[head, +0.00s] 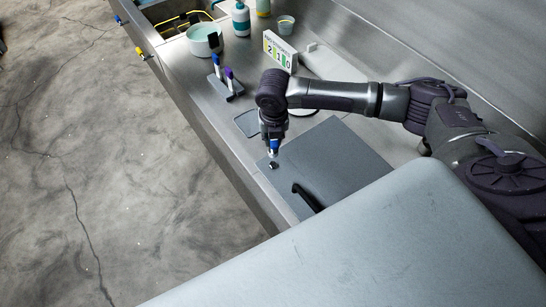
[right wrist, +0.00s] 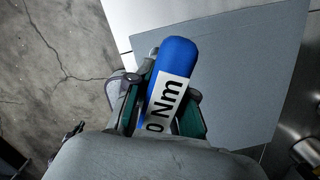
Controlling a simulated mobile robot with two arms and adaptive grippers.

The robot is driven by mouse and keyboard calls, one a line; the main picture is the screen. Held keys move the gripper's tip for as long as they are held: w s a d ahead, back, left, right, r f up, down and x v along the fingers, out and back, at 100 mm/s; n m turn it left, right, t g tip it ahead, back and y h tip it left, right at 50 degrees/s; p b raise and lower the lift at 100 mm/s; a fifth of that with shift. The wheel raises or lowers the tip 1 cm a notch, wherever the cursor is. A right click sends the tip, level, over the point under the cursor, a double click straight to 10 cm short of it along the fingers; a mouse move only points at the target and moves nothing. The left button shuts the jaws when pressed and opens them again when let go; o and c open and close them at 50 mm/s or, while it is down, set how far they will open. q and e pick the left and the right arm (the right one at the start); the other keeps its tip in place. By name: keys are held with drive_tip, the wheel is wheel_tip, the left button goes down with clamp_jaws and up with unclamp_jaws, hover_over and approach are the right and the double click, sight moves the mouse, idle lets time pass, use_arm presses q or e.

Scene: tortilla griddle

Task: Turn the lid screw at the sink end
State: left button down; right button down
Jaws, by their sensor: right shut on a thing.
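The grey lid (head: 335,165) lies flat on the steel counter and has a black handle (head: 308,198). It also fills much of the right wrist view (right wrist: 245,60). My right gripper (head: 272,134) is shut on a blue torque driver (head: 273,146). The driver (right wrist: 178,65) carries a white label ending in "0 Nm" and sits between the two fingers. It points down at the lid's corner on the sink side, where a small dark round spot (head: 273,165) shows. I cannot tell the screw itself apart there, nor whether the driver tip touches it. My left gripper is not in view.
A rack (head: 232,93) with a blue-and-white and a purple driver stands on the counter. A bowl (head: 205,39), bottle (head: 241,20) and cup (head: 286,25) stand near the sink (head: 165,14). A small grey plate (head: 246,123) lies beside the lid.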

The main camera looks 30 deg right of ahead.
drive_tip(key=shift+f+b, duration=1)
drive_tip(key=shift+f, duration=1.25)
drive_tip(key=shift+p, duration=0.35)
drive_tip(key=shift+f+b, duration=0.7)
drive_tip(key=shift+f, duration=0.5)
drive_tip(key=shift+r+p, duration=0.1)
drive_tip(key=shift+p, duration=0.2)
